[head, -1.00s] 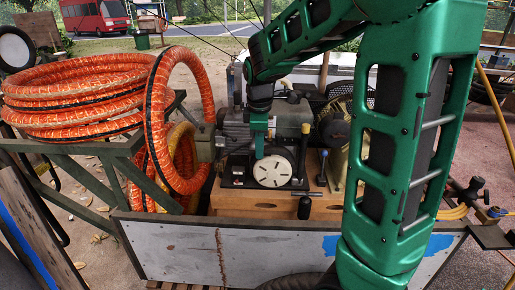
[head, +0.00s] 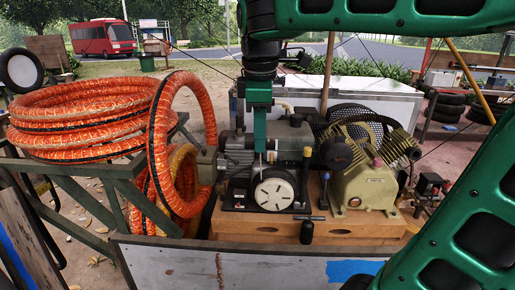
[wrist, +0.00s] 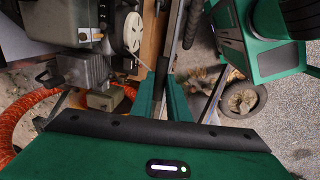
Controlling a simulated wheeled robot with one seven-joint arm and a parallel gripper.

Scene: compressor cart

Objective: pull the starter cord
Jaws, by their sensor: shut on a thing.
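The engine (head: 238,155) stands on the wooden base of the cart, with a pale round starter disc (head: 274,194) on its near side. In the head view my gripper (head: 260,152) points down, just above and behind the disc's top edge. In the wrist view the disc (wrist: 132,34) is at the upper middle, and a thin pale cord (wrist: 141,63) runs from near it toward my fingers. My gripper (wrist: 161,88) is shut on a dark handle (wrist: 161,72) there. The fingers hide much of the handle, and the head view does not show it clearly.
The compressor (head: 366,185) with its fan guard stands right of the engine. Orange hose coils (head: 85,115) lie at the left. The cart's grey side panel (head: 180,262) is in front.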

